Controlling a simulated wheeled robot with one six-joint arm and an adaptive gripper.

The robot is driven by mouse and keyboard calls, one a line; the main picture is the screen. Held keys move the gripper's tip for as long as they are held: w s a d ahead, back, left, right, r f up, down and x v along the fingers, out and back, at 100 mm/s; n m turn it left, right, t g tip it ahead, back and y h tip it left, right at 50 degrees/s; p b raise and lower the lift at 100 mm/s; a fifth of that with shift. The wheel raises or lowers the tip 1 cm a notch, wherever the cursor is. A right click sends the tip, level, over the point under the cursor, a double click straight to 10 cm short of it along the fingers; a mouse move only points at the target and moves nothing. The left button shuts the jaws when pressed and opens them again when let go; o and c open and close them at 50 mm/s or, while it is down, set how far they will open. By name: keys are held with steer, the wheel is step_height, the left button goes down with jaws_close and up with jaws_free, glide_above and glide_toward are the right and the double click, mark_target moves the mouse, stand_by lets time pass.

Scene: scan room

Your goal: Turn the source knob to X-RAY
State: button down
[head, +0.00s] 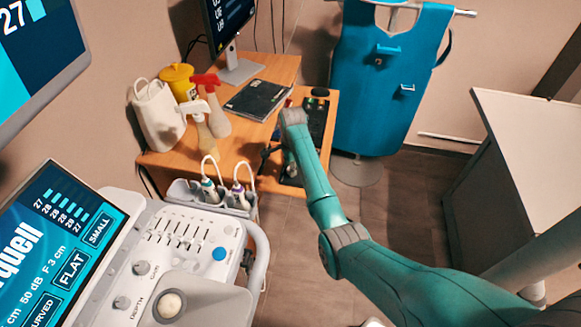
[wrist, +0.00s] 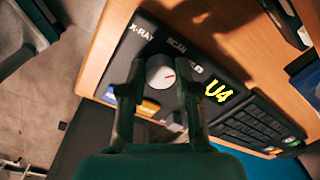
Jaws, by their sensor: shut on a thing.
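The source knob (wrist: 161,71) is a round pale knob with a red mark on a dark control panel (wrist: 228,70). The mark points right, toward a label partly hidden by a finger. The X-RAY label (wrist: 141,30) is up and left of the knob, and the SCAN label (wrist: 177,45) is just above it. My gripper (wrist: 159,75) is shut on the knob, one finger on each side. In the head view the panel (head: 318,115) lies on the wooden desk, and my arm hides the knob.
The panel also has a yellow U4 display (wrist: 218,92) and a keypad (wrist: 252,125). The desk (head: 255,140) holds spray bottles (head: 214,115), a dark book (head: 257,99) and a monitor (head: 230,25). An ultrasound console (head: 190,240) stands front left. A teal apron (head: 385,80) hangs behind.

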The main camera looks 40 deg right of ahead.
steer(key=n, duration=0.4)
steer(key=shift+s, duration=0.1)
steer(key=n, duration=0.5)
steer(key=shift+d, duration=0.1)
steer(key=n, duration=0.4)
steer(key=shift+y, duration=0.3)
steer(key=n, duration=0.5)
steer(key=shift+d, duration=0.1)
steer(key=shift+n, duration=0.3)
steer(key=c, duration=0.8)
jaws_free()
